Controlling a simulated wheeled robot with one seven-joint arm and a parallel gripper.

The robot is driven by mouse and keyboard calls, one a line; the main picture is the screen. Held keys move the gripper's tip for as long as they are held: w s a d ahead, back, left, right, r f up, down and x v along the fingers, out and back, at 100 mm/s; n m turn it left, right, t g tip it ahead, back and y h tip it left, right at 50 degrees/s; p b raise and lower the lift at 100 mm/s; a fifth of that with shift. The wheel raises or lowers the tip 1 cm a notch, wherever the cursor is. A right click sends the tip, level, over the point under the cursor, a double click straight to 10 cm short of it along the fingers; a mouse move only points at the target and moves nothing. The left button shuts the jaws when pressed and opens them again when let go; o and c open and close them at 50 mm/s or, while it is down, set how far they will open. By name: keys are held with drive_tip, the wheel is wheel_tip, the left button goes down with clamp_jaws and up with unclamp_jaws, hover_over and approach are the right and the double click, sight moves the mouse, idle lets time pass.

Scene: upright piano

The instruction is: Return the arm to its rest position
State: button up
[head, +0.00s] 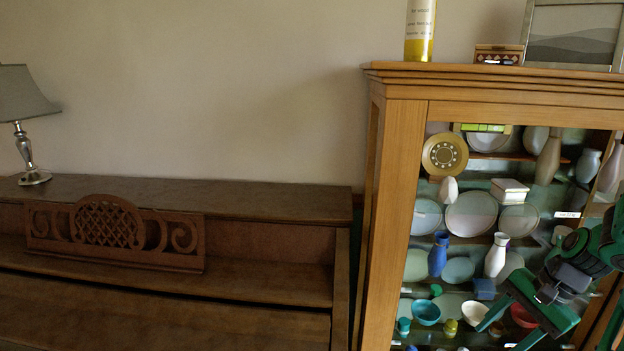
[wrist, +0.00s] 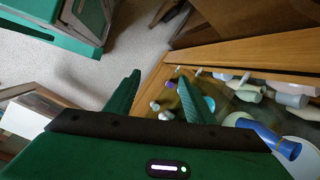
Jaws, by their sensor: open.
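My gripper (head: 503,329) is at the lower right of the head view, in front of the display cabinet's glass. Its two green fingers are apart with nothing between them. In the wrist view my gripper (wrist: 160,98) also shows open fingers, with the cabinet behind and to the right of them. My green and dark arm enters from the right edge of the head view. The upright piano (head: 165,270) stands at the left, with its carved music stand (head: 105,230), well apart from my gripper.
The wooden cabinet (head: 399,200) holds plates, vases and bowls close to my gripper. A yellow-and-white cylinder (head: 420,30), a small box (head: 498,55) and a framed picture (head: 572,35) stand on top. A lamp (head: 28,120) is on the piano. Pale floor (wrist: 95,72) shows in the wrist view.

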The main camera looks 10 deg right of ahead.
drive_tip(key=s+a+r+n+g+h, duration=0.2)
drive_tip(key=s+a+r+n, duration=0.3)
drive_tip(key=s, duration=0.8)
wheel_tip(320, 180, up, 5)
drive_tip(key=n+h, duration=0.1)
drive_tip(key=n, duration=0.2)
drive_tip(key=shift+a+r+h, duration=0.2)
drive_tip(key=shift+a+h, duration=0.1)
drive_tip(key=shift+h, duration=0.1)
drive_tip(key=shift+w+f, duration=0.25)
drive_tip(key=shift+w, duration=0.4)
